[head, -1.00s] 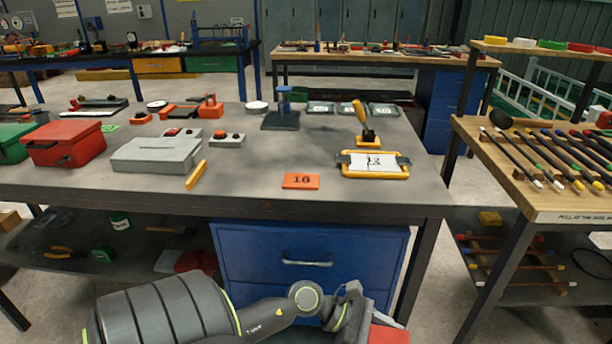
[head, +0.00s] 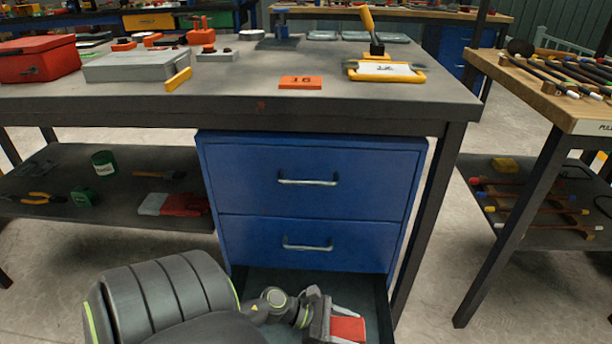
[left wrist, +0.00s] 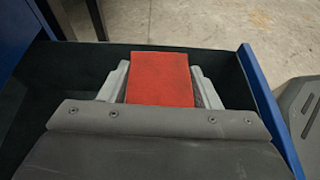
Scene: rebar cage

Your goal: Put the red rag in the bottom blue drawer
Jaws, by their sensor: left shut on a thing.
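The red rag (head: 347,328) is between the fingers of my left gripper (head: 346,322), which is shut on it. In the left wrist view the red rag (left wrist: 160,80) lies flat between the two grey fingers of my left gripper (left wrist: 161,85). The bottom blue drawer (head: 372,290) is pulled open under two shut blue drawers. Its dark inside and blue rim (left wrist: 262,95) surround the gripper and rag in the wrist view. The rag is over or inside the drawer; whether it touches the floor of it I cannot tell. My right gripper is not in view.
The blue cabinet (head: 310,160) has two shut drawers with metal handles above the open one. The grey workbench (head: 225,95) overhangs it, and a bench leg (head: 430,220) stands to its right. A lower shelf (head: 110,195) with tools is on the left.

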